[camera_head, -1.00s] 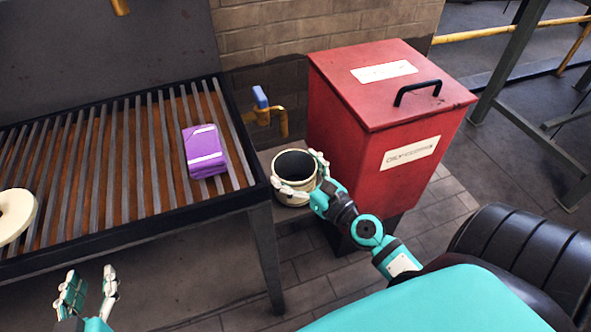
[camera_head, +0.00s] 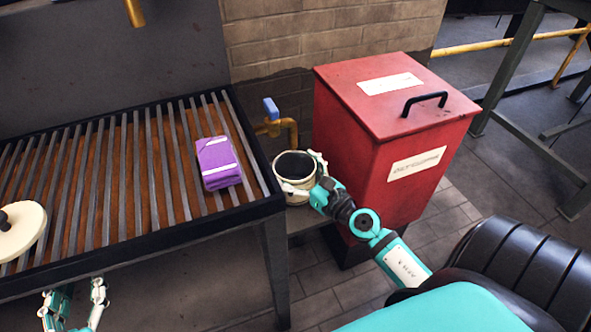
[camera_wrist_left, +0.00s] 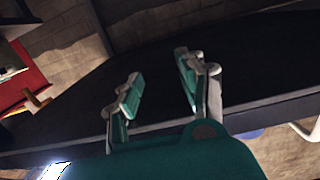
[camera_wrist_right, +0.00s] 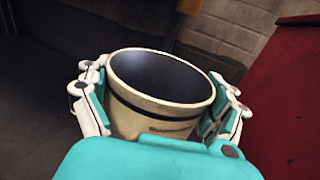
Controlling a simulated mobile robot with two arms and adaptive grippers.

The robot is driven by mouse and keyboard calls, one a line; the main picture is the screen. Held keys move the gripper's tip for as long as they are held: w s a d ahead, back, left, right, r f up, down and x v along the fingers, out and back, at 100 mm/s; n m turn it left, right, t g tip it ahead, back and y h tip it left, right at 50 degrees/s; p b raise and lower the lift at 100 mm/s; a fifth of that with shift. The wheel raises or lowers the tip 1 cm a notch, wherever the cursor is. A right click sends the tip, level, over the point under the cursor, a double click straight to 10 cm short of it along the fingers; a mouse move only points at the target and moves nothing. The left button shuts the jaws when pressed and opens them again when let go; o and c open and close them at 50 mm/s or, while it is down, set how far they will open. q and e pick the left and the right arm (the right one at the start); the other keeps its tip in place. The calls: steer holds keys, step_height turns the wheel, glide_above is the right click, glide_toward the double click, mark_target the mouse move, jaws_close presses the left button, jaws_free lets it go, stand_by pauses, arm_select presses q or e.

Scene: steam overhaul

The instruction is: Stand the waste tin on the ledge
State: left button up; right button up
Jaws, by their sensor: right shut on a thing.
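The waste tin (camera_head: 296,186) is a cream, open-topped can with a dark inside and a dark band. It is upright between the slatted table and the red bin. My right gripper (camera_head: 302,182) is shut around its sides; the right wrist view shows the tin (camera_wrist_right: 155,110) between both fingers. The ledge (camera_head: 309,220) is a low grey surface by the wall, below the brass tap. The tin is over it, but I cannot tell whether its base touches. My left gripper (camera_head: 75,300) is open and empty in front of the table; its spread fingers show in the left wrist view (camera_wrist_left: 160,90).
The red lidded bin (camera_head: 395,150) stands close on the tin's right. The brass tap (camera_head: 280,125) with a blue handle is just behind it. The slatted table (camera_head: 140,235) on the left carries a purple packet (camera_head: 217,165) and a cream disc (camera_head: 18,230).

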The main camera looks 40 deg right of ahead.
arm_select(q)
steer(key=shift+w+d+r+t, duration=0.15)
steer(key=shift+r+t, duration=0.45)
steer(key=shift+r, duration=0.25)
arm_select(e)
steer(key=shift+f, duration=0.2)
arm_select(q)
steer(key=shift+d+r+t+h+b, duration=0.15)
steer(key=shift+t+h+b, duration=0.25)
steer(key=shift+b, duration=0.1)
arm_select(e)
steer(key=shift+f, duration=0.35)
stand_by(1.0)
steer(key=o, duration=1)
